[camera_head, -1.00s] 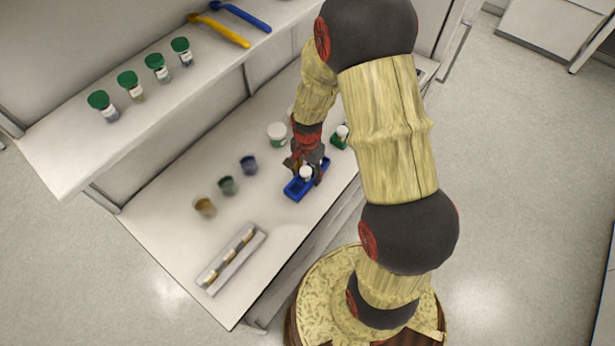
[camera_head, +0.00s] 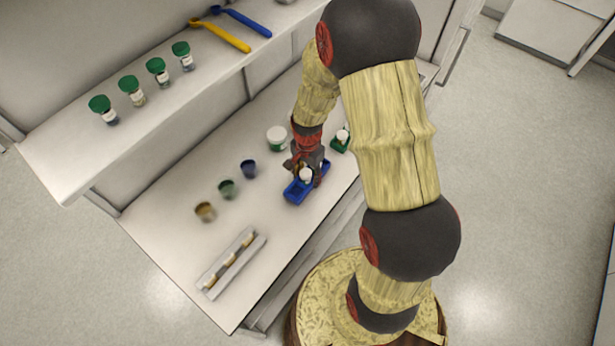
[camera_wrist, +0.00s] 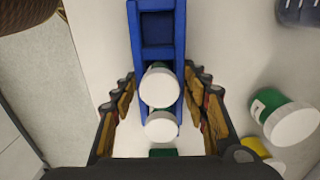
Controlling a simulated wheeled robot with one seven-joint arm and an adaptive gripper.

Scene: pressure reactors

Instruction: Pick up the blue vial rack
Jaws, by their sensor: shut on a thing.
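The blue vial rack (camera_head: 294,194) is at the right side of the lower white bench in the head view. In the wrist view the rack (camera_wrist: 157,32) runs up from between my fingers, with empty square slots at its far end. White-capped vials (camera_wrist: 159,86) with green below the caps stand at its near part. My gripper (camera_head: 305,170) reaches down over the rack, and in the wrist view my gripper (camera_wrist: 160,110) has a finger on each side of it. It is shut on the rack. Whether the rack touches the bench is hard to tell.
A white-lidded jar (camera_head: 277,138) stands behind the rack, and a small green holder (camera_head: 341,141) with a white-capped vial is to its right. Small blue, green and amber cups (camera_head: 228,188) and a grey tray (camera_head: 231,263) lie to the left. Green-capped jars (camera_head: 157,70) line the upper shelf.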

